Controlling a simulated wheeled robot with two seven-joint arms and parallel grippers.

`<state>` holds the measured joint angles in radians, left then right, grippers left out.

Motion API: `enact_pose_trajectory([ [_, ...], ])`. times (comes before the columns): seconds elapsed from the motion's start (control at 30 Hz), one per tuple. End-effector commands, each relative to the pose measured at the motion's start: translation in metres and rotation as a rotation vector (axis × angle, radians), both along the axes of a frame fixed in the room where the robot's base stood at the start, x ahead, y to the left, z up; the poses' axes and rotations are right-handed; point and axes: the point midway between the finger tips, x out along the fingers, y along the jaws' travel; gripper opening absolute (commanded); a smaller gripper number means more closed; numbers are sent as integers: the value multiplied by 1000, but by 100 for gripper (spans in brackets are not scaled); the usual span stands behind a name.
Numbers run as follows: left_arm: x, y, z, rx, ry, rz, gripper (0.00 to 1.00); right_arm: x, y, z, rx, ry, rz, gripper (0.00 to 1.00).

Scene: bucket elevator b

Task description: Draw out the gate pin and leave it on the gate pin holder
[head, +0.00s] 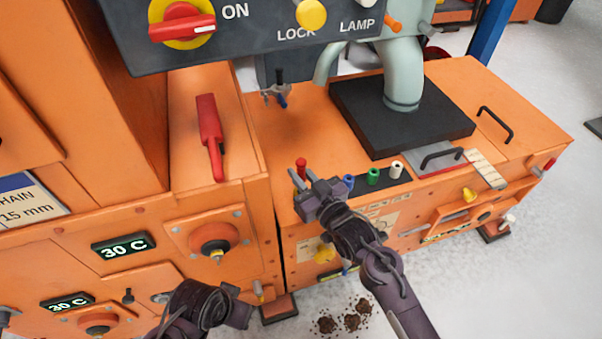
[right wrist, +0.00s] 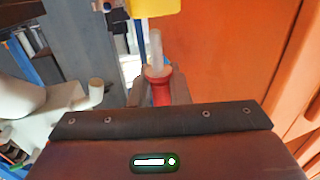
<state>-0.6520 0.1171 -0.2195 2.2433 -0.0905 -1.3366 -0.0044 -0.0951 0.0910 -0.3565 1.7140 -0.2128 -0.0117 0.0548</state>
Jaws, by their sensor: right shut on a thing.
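My right gripper (head: 304,177) is shut on a red-handled pin (head: 301,166) above the front left of the low orange cabinet top. In the right wrist view the pin's red collar (right wrist: 158,88) sits between the fingers, with a pale shaft beyond it. I cannot tell for sure that this is the gate pin. Just right of the gripper, a dark strip (head: 385,188) along the cabinet's front edge carries a blue, a green and a white peg; it may be the holder. My left gripper (head: 238,306) is low at the front; its fingers do not show clearly.
A control panel (head: 260,50) with a red switch overhangs the back. A red lever (head: 209,140) lies on the left orange ledge. A pale green pipe (head: 403,75) stands on a black block. Dark crumbs (head: 345,318) lie on the floor. The orange top behind the gripper is mostly clear.

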Motion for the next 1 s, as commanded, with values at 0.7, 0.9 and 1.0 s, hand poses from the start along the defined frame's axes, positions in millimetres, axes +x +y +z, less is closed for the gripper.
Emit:
enact_pose_trajectory([
  [0.7,0,0,6,0,1,1,36,0,0,0,1,-1,0,0],
  [0.9,-1,0,6,1,3,1,36,0,0,0,1,-1,0,0],
  [1.0,-1,0,7,0,4,1,36,0,0,1,1,-1,0,0],
])
